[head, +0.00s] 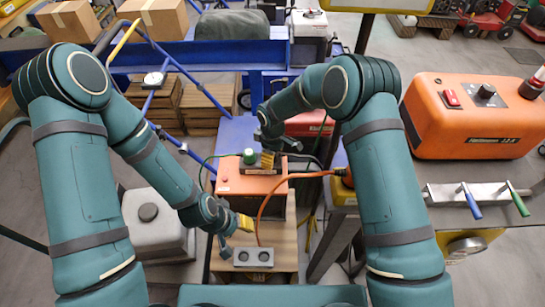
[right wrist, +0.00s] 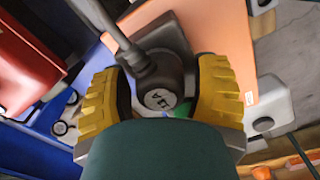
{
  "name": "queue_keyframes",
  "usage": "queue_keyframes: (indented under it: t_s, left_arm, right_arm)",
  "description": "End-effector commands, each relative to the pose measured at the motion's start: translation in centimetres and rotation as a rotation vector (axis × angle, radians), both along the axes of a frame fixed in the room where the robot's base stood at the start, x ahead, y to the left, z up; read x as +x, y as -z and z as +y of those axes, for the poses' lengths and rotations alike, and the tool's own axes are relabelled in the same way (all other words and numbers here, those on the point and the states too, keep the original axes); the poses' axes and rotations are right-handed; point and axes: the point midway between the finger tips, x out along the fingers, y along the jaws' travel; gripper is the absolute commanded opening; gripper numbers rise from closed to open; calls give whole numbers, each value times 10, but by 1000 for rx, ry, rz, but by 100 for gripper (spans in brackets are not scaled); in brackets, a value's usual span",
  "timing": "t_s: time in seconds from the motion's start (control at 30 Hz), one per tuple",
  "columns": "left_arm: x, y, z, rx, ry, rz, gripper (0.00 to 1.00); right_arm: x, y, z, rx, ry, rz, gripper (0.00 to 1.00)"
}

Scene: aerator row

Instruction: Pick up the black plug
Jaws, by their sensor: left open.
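The black plug (right wrist: 160,97), with a round end marked 13A and a thick dark cable, sits between the yellow fingers of my right gripper (right wrist: 165,95) in the right wrist view. The fingers are apart, one on each side of it, and a narrow gap seems to show at the right. In the head view my right gripper (head: 268,159) is over the back of the orange box (head: 250,186) and largely hides the plug. My left gripper (head: 236,226) is open and empty, low in front, close to a grey two-socket block (head: 253,257).
A green knob (head: 249,156) stands on the orange box beside my right gripper. An orange cable (head: 266,205) runs to the right. A grey box with a dark cap (head: 148,212) is at left. A larger orange machine (head: 470,120) stands on the right bench.

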Motion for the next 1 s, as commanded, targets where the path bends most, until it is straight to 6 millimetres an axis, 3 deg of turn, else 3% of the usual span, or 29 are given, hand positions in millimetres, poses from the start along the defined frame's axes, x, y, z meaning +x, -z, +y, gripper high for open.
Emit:
queue_keyframes:
  t_s: [0.03,0.13,0.47,1.0]
  left_arm:
    - [0,0,0,0,0,0,47]
    - [0,0,0,0,0,0,47]
    - [0,-1,0,0,0,0,47]
    - [-4,-19,0,-1,1,9,47]
  right_arm:
    - [0,0,0,0,0,0,38]
    - [0,0,0,0,0,0,5]
    - [0,-4,0,1,0,0,4]
    - [0,-92,0,2,0,-1,4]
